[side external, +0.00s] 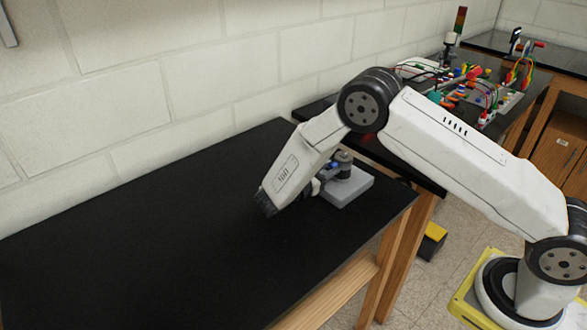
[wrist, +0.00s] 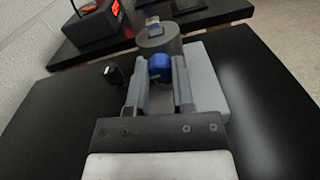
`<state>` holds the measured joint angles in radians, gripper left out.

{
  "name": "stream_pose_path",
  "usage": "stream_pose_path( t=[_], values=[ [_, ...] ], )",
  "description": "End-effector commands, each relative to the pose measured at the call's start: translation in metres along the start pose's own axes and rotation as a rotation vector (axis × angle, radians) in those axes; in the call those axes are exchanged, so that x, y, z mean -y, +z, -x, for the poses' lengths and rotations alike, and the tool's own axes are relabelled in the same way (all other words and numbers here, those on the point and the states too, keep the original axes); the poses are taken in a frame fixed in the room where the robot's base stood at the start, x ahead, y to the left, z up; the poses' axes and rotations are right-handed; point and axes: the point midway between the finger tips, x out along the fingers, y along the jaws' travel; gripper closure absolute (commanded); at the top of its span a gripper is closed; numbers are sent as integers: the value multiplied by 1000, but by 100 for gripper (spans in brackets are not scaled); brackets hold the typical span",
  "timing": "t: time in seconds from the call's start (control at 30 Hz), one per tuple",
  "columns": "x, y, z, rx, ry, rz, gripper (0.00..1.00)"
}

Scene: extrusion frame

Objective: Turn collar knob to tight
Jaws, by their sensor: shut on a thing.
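The collar knob (wrist: 160,68) is a blue knob on the near side of a dark grey cylindrical collar (wrist: 157,38). In the side view a bit of the blue knob (side external: 334,167) shows beside my arm. The collar stands on a light grey block base (side external: 348,188), which rests on the black table. My gripper (wrist: 161,72) has one finger on each side of the blue knob and is shut on it. In the side view my wrist hides most of the fingers. Any tight mark on the knob is too small to make out.
A small black object (wrist: 112,75) stands on the table left of the fingers. A black box with a red display (wrist: 88,27) is on the bench behind. Wired electronics (side external: 470,85) cover that bench. The black table (side external: 130,240) is clear to the left.

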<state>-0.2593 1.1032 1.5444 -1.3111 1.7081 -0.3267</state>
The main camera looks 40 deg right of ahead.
Motion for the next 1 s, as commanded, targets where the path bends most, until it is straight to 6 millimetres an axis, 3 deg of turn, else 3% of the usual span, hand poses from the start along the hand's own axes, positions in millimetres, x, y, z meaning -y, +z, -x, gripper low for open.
stream_pose_path(
  t=[0.17, 0.2, 0.27, 0.3, 0.73, 1.0],
  values=[
    [0, 0, 0, 0, 0, 0, 100],
    [0, 0, 0, 0, 0, 1, 57],
    [0, 0, 0, 0, 0, 1, 38],
    [0, 0, 0, 0, 0, 1, 34],
    [0, 0, 5, 0, 1, 1, 34],
    [0, 0, 31, 0, 2, 0, 34]
  ],
)
